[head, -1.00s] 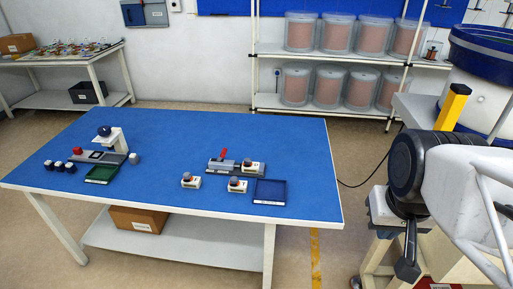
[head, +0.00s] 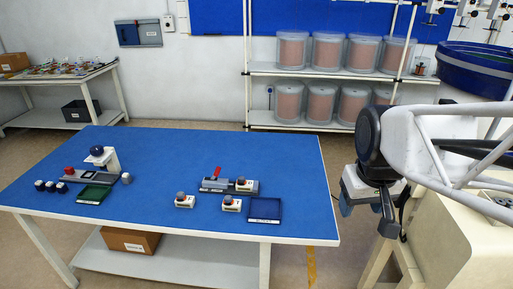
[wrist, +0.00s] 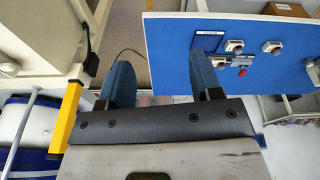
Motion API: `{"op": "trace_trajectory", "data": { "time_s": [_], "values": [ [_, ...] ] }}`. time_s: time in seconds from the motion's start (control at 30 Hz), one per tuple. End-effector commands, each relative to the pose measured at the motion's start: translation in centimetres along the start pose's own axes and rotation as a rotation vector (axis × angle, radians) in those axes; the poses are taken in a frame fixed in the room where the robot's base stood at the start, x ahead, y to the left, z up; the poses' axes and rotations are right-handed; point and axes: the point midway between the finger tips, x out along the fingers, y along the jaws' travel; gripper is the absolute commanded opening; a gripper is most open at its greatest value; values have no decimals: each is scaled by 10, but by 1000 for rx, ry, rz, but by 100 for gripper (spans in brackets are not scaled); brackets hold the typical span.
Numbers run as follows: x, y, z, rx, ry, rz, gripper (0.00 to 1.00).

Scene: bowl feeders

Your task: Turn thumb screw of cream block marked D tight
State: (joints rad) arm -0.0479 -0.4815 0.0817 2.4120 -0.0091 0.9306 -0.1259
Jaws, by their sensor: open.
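Several small parts sit on the blue table. Three cream blocks with dark grey knobs show in the head view: a front left block (head: 185,202), a front right block (head: 231,205), and a block (head: 244,187) on the grey fixture (head: 213,185) with a red lever. Their letters are too small to read, so I cannot tell which is D. My gripper (wrist: 164,82) is open and empty, its two blue fingers apart. In the head view my gripper (head: 367,212) hangs right of the table, away from all the blocks.
A dark blue tray (head: 264,220) lies right of the blocks. A green tray (head: 93,194), dark knobs and a second fixture (head: 75,178) stand at the table's left. The table's middle is clear. A yellow post (wrist: 68,112) stands left of my gripper in the wrist view.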

Motion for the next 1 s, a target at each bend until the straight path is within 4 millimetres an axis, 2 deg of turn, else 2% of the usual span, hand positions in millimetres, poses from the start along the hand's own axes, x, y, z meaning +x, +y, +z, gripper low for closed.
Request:
{"op": "trace_trajectory", "data": {
  "time_s": [0.1, 0.57, 1.0],
  "values": [
    [4, -4, -28, -60, -13, -6, 59],
    [27, -26, -130, -292, -45, -28, 59],
    [70, -60, -223, -514, -76, -52, 59]
  ]
}}
